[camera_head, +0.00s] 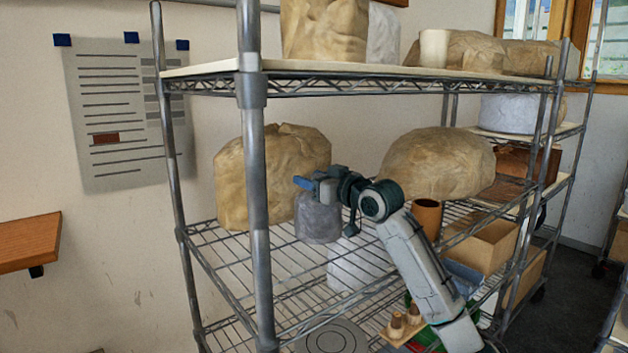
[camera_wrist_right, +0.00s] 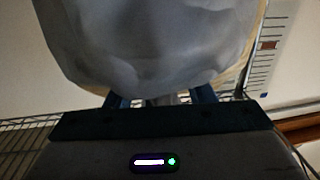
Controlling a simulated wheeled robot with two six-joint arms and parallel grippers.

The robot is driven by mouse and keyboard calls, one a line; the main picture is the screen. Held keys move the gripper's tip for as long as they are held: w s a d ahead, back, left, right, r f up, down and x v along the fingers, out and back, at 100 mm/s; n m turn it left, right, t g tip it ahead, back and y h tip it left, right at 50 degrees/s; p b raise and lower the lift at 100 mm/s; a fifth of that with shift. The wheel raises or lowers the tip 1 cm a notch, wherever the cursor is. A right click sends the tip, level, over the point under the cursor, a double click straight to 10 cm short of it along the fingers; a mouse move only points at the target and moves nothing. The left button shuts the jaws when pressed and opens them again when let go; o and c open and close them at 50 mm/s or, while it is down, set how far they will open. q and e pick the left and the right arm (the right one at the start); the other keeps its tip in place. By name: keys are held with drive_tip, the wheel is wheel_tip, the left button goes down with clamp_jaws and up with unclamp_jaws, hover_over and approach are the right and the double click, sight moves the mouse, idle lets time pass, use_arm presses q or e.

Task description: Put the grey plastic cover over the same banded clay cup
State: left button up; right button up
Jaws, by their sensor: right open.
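The grey plastic cover (camera_head: 318,220) is upright at the middle wire shelf, in front of a large tan wrapped lump. It also fills the upper part of the right wrist view (camera_wrist_right: 150,45). Whether a cup is inside it is hidden, and I cannot tell whether its lower edge touches the shelf. My right gripper (camera_head: 305,184) is open at the top of the cover, its blue fingers beside it; the wrist view shows the fingers (camera_wrist_right: 160,98) partly behind the cover. A brown clay cup (camera_head: 427,218) stands uncovered to the right, behind my right arm; bands on it are unclear. My left gripper is out of view.
Large tan wrapped lumps (camera_head: 290,165) (camera_head: 440,165) stand on the middle shelf. A metal post (camera_head: 257,200) rises left of the cover. The upper shelf (camera_head: 340,70) lies above my arm. Cardboard boxes (camera_head: 482,245) sit lower right. The shelf's front left is bare.

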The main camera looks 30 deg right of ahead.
drive_tip(key=shift+s, duration=0.1)
drive_tip(key=shift+s, duration=0.2)
drive_tip(key=s+d+b, duration=0.2)
drive_tip(key=s+b, duration=0.4)
drive_tip(key=s, duration=0.4)
